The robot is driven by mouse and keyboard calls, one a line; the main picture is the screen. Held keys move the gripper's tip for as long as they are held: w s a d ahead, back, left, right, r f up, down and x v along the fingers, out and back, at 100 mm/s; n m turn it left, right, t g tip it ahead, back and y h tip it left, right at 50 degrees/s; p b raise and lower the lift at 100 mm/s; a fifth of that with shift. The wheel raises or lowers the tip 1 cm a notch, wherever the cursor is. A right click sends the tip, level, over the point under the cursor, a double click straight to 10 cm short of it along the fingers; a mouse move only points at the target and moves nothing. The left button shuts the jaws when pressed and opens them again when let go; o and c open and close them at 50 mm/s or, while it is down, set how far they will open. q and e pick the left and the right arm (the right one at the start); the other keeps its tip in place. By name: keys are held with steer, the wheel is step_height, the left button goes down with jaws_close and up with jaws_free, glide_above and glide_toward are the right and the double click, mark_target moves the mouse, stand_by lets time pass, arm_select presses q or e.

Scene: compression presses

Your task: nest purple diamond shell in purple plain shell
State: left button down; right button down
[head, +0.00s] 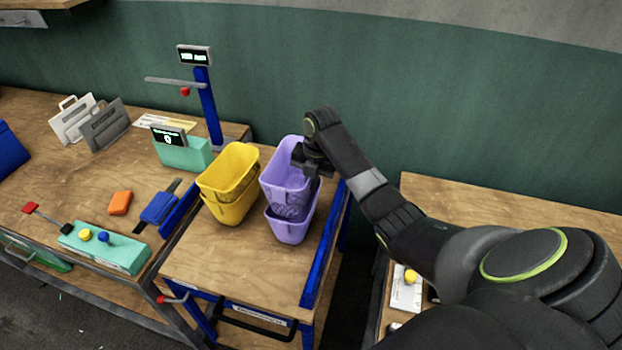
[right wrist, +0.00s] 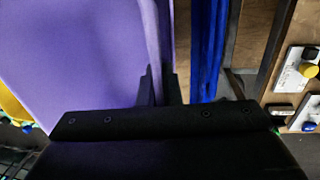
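The purple diamond shell (head: 285,178), with a diamond pattern on its lower part, sits upright inside the purple plain shell (head: 289,232). Its upper part stands well above the plain shell's rim. My right gripper (head: 311,172) is at the diamond shell's right rim. In the right wrist view the fingers (right wrist: 160,92) are close together with the purple wall (right wrist: 85,60) between them, so the gripper looks shut on that shell. My left gripper is not in view.
Yellow shells (head: 229,190) stand nested just left of the purple ones on the wooden cart (head: 235,268). A blue post with a display (head: 208,105) rises behind. A teal button box (head: 103,247) is at left. The cart's front is clear.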

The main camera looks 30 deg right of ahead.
steer(key=shift+f, duration=0.3)
stand_by(0.4)
steer(key=shift+f+b, duration=0.7)
steer(key=shift+f, duration=0.5)
steer(key=shift+r, duration=0.1)
steer(key=shift+p, duration=0.35)
steer(key=c, duration=1.5)
jaws_free()
steer(key=shift+c, duration=0.2)
